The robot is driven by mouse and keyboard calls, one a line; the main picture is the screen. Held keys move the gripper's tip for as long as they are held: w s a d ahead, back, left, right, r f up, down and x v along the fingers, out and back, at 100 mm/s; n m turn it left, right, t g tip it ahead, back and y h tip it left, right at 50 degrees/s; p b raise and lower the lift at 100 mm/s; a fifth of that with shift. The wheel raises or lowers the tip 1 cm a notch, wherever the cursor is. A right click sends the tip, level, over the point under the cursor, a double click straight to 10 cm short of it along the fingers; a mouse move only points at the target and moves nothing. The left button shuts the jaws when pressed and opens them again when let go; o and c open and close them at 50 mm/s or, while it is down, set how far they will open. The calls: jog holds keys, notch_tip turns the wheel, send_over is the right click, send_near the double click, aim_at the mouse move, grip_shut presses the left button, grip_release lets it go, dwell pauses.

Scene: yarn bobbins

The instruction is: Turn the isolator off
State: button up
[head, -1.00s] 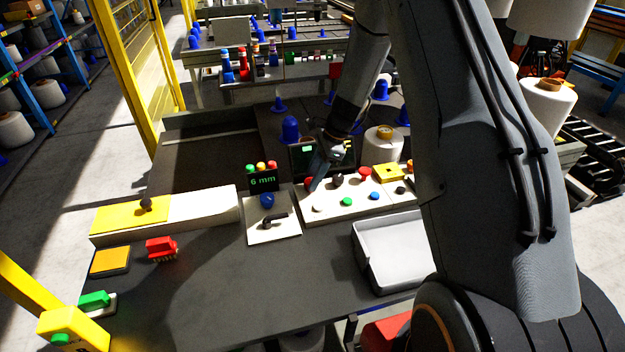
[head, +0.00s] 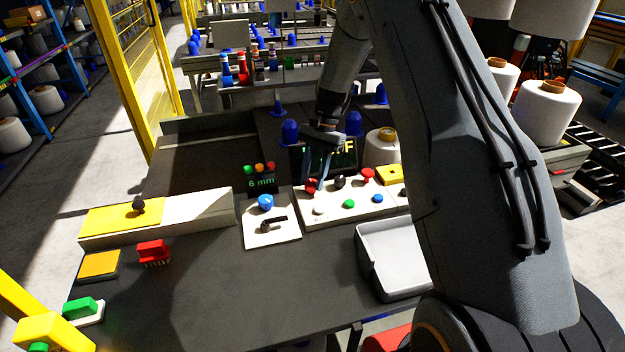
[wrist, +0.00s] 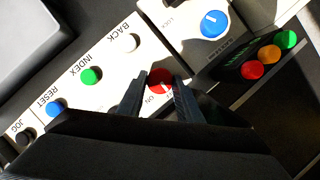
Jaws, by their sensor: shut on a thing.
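A white control panel (head: 330,208) lies on the dark bench, with several buttons and knobs. The red isolator knob (head: 312,186) is at its back left; in the wrist view the red knob (wrist: 160,80) has the word ON printed beside it. My gripper (head: 317,183) reaches down to the knob from above. In the wrist view my gripper (wrist: 160,84) has one finger on each side of the red knob and is shut on it. The fingers and wrist body hide part of the knob and its surrounding labels, so its setting is unclear.
Green (wrist: 91,76) and white (wrist: 128,42) buttons are close beside the fingers. A blue dial (wrist: 214,24) and a small display with coloured lamps (head: 262,182) stand to the left in the head view. A grey tray (head: 390,260) sits in front of the panel.

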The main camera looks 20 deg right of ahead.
jog(key=shift+n, duration=0.4)
jog(key=o, duration=1)
jog(key=b+v, duration=0.2)
jog(key=v, duration=0.6)
jog(key=shift+w+a, duration=0.1)
